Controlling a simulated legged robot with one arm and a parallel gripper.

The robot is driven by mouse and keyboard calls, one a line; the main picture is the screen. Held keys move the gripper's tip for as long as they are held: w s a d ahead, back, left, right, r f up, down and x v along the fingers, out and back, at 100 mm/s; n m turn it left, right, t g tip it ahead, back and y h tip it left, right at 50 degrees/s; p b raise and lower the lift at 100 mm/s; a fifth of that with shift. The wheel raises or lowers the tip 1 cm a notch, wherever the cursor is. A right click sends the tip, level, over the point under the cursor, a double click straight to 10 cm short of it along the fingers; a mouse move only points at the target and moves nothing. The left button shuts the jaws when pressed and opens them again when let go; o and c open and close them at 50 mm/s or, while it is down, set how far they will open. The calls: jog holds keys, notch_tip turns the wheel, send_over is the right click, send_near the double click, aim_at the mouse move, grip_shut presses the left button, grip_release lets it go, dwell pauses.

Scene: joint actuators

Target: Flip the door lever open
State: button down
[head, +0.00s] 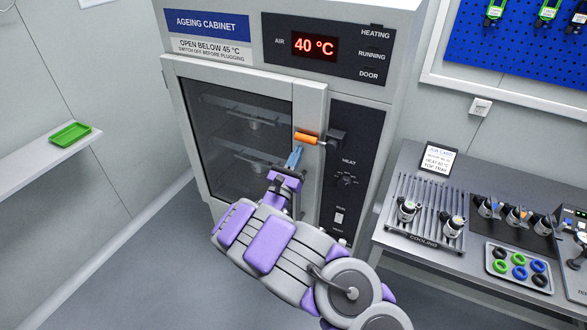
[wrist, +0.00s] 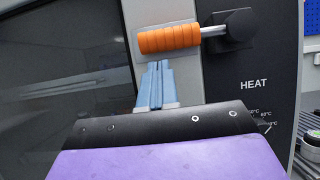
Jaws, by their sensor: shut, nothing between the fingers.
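The door lever (head: 308,138) has an orange ribbed grip and a dark pivot block at its right. It lies roughly level across the right edge of the glass cabinet door (head: 240,135), which is closed. In the wrist view the orange lever (wrist: 170,38) is just beyond my fingertips, with its metal rod running right into the black block. My gripper (head: 296,150) has blue fingers, shut together and empty, just below and slightly left of the lever. In the wrist view my gripper (wrist: 158,66) points at the grip's underside; I cannot tell whether they touch.
The cabinet's display (head: 316,47) reads 40 °C. A control panel (head: 350,170) with a HEAT knob is right of the door. A bench (head: 400,245) with a cooling rack (head: 425,212) and a tray of rings stands further right. A shelf (head: 45,160) is on the left wall. Floor left of the cabinet is clear.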

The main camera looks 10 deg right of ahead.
jog(key=shift+w+r, duration=0.15)
jog(key=shift+r, duration=0.25)
